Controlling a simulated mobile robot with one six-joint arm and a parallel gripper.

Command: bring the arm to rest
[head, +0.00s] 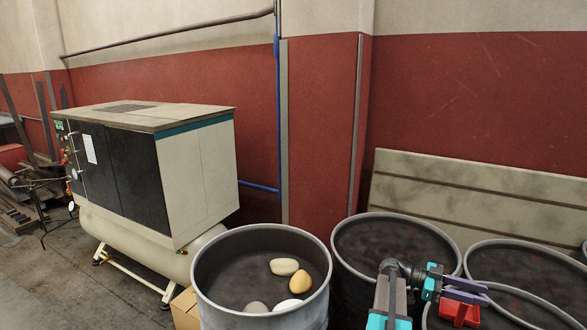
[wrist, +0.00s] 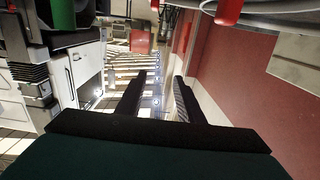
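My gripper (wrist: 160,78) shows in the wrist view as two dark fingers standing apart, with nothing between them. It is open and empty. In the head view my arm (head: 390,296) rises at the lower right, with grey, teal and red parts in front of the drums there.
A grey drum (head: 205,290) holds several stones, among them a yellow one (head: 298,282). Dark drums (head: 345,285) stand right of it, close to my arm. A compressor (head: 150,165) stands at left. A slatted board (head: 480,195) leans against the red wall.

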